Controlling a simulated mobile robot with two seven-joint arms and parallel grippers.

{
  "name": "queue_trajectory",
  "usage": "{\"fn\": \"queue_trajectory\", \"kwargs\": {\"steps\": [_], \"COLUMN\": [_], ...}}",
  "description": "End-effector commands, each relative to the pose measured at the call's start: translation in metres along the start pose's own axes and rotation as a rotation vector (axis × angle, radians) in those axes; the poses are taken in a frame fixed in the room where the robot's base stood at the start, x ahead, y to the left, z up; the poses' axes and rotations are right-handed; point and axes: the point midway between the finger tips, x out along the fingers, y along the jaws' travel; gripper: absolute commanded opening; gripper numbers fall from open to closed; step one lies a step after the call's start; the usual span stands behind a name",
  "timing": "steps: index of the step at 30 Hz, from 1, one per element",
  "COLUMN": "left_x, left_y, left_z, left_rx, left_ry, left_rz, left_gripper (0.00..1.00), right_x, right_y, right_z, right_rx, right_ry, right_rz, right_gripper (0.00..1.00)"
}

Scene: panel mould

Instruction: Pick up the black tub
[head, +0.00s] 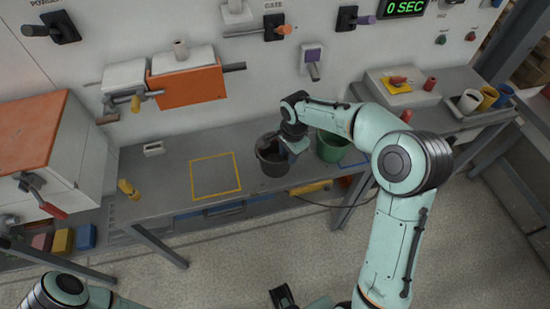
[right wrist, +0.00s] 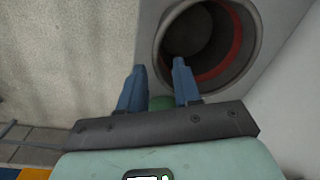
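The black tub (head: 272,165) stands upright on the grey bench, between a yellow outlined square and a green tub (head: 333,149). My right gripper (head: 280,141) is at the black tub's upper right rim and hides part of it. In the right wrist view the blue fingers (right wrist: 159,75) are apart with no object held. A round, dark tub mouth with a red band inside (right wrist: 207,45) lies just beyond them, by the right finger. I cannot tell whether that finger touches the rim. My left arm shows at the lower left; its gripper is out of view.
The yellow square (head: 216,193) on the bench is empty. A wall panel with an orange box (head: 188,87) and several handles rises behind. Several cups (head: 469,101) stand at the right. A yellow object (head: 128,188) lies near the bench's left end.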

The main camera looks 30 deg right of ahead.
Motion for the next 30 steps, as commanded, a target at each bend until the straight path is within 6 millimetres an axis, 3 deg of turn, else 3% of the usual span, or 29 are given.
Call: {"fn": "queue_trajectory", "kwargs": {"steps": [8,15,24,25,27,28,30], "left_x": [0.000,-0.001,-0.001,-0.001,-0.001,-0.001,-0.001], "left_y": [0.000,0.001,0.001,0.001,0.001,0.001,0.001], "left_z": [0.000,-0.001,-0.001,-0.001,-0.001,-0.001,-0.001], "left_rx": [0.001,0.001,0.001,0.001,0.001,0.001,0.001], "left_ry": [0.001,0.001,0.001,0.001,0.001,0.001,0.001], "left_rz": [0.000,0.001,0.000,0.000,0.000,0.000,0.000], "left_gripper": [0.43,0.43,0.43,0.43,0.43,0.43,0.43], "right_x": [0.024,0.059,0.065,0.065,0.065,0.065,0.065], "right_y": [0.000,0.000,0.000,0.000,-0.001,-0.001,-0.001], "right_z": [0.000,-0.001,-0.001,-0.001,-0.001,-0.001,-0.001], "right_rx": [0.000,0.000,-0.001,-0.001,-0.001,-0.001,-0.001], "right_ry": [-0.002,-0.001,0.000,0.000,0.000,0.000,0.000], "right_rz": [0.002,0.001,-0.001,-0.001,-0.001,-0.001,-0.001], "right_gripper": [0.33,0.33,0.33,0.29,0.07,0.00,0.00]}}
